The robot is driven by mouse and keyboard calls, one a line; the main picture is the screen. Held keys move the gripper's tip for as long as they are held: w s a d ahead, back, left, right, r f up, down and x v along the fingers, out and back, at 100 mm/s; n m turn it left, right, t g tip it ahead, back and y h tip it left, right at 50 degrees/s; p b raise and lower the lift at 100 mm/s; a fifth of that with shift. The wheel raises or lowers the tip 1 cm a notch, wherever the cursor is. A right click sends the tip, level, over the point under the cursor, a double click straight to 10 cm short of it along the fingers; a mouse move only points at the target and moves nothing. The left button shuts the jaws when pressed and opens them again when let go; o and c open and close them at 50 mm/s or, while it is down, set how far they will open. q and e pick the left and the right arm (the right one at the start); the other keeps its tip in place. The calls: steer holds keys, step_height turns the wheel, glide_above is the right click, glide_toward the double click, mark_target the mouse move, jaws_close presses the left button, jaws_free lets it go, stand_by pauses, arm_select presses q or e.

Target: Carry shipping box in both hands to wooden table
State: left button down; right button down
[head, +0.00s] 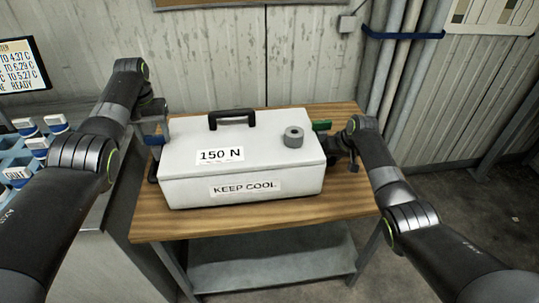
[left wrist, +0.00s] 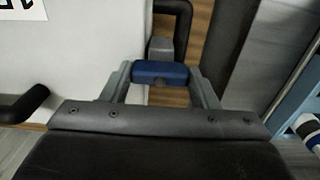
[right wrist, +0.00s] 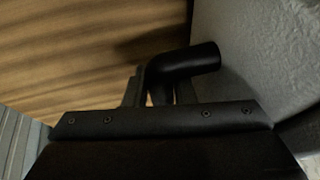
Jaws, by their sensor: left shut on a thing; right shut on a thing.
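The shipping box (head: 240,174) is white, with "150 N" and "KEEP COOL" labels and a black top handle. It is level over the wooden table (head: 290,212); I cannot tell whether its underside touches the top. My left gripper (head: 154,134) is shut at the box's left side, with a blue piece (left wrist: 160,73) between its fingers; black handle bar shows beside it. My right gripper (head: 343,142) is shut on the black side handle (right wrist: 185,66) at the box's right side. The box hides part of both grips.
A green piece (head: 322,125) shows behind the right gripper. At left are a rack with blue-capped containers (head: 38,145) and a screen (head: 20,66). Wall and pipes (head: 385,55) stand behind the table. A strip of tabletop in front is bare.

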arm_select(q)
steer(key=shift+w+f+b, duration=0.15)
steer(key=shift+f+b, duration=0.35)
steer(key=shift+b, duration=0.25)
arm_select(e)
steer(key=shift+w+f, duration=0.2)
steer(key=shift+f, duration=0.3)
arm_select(q)
steer(key=c, duration=0.8)
jaws_free()
steer(key=shift+f, duration=0.2)
steer(key=shift+c, duration=0.2)
arm_select(e)
steer(key=c, duration=1.5)
jaws_free()
steer(key=shift+s+f, duration=0.2)
steer(key=shift+f, duration=0.05)
arm_select(q)
steer(key=o, duration=0.3)
steer(key=shift+s+r, duration=0.2)
steer(key=shift+s, duration=0.3)
arm_select(e)
steer(key=o, duration=0.3)
steer(key=shift+s+r, duration=0.25)
arm_select(q)
steer(key=shift+w, duration=0.1)
arm_select(e)
steer(key=shift+w+f, duration=0.1)
